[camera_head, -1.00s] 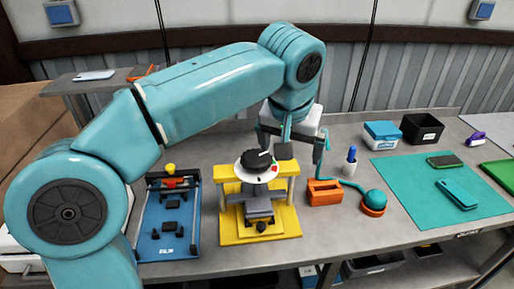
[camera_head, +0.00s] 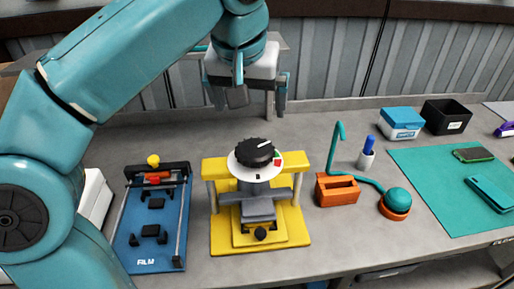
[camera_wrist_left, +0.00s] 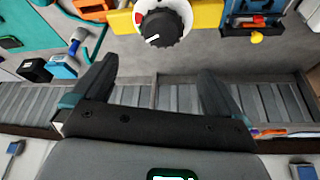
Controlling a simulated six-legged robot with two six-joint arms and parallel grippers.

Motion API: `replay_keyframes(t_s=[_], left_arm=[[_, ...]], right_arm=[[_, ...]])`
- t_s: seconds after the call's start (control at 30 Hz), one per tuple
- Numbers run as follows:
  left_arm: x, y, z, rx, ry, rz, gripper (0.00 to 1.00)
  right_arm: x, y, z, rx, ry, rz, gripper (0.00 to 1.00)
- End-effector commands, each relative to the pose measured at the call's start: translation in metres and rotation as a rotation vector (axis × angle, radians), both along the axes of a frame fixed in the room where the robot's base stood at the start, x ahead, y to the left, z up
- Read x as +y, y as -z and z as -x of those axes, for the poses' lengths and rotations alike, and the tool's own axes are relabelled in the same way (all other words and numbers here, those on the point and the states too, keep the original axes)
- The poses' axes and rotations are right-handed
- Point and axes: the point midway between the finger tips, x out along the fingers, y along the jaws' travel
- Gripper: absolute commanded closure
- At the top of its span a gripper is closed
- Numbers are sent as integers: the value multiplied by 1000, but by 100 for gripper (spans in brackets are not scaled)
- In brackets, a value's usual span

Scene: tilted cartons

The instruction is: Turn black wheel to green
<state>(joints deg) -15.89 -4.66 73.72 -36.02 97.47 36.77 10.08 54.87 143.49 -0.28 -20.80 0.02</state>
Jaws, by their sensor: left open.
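The black wheel (camera_head: 254,152) sits on a round white dial (camera_head: 240,170) on top of a yellow stand (camera_head: 219,234). Its white pointer line points to the upper right in the head view. A red mark (camera_head: 278,163) shows on the dial's right side, with a small trace of green beside it. The wheel also shows at the top of the left wrist view (camera_wrist_left: 160,27). My left gripper (camera_head: 250,102) is open and empty, above and behind the wheel, not touching it. My right gripper is not in view.
A blue film tray (camera_head: 150,262) stands left of the stand. A teal mat (camera_head: 445,215), blue box (camera_head: 400,123) and black bin (camera_head: 447,117) lie farther right.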

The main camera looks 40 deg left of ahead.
Motion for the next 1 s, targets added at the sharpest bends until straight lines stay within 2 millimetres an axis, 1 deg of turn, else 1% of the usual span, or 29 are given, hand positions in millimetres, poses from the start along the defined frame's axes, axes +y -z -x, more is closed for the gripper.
replay_keyframes(t_s=[0.17,0.4,0.6,0.7,0.8,1.0], left_arm=[[4,29,-5,4,-2,0,0],[15,83,-23,4,-2,0,0],[25,121,-38,3,-1,1,0],[28,134,-44,3,0,1,0],[31,142,-47,2,0,1,0],[33,147,-50,-1,0,1,0]], right_arm=[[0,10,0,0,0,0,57],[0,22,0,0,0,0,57],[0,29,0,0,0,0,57],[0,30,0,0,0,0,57],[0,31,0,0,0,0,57],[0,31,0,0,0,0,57]])
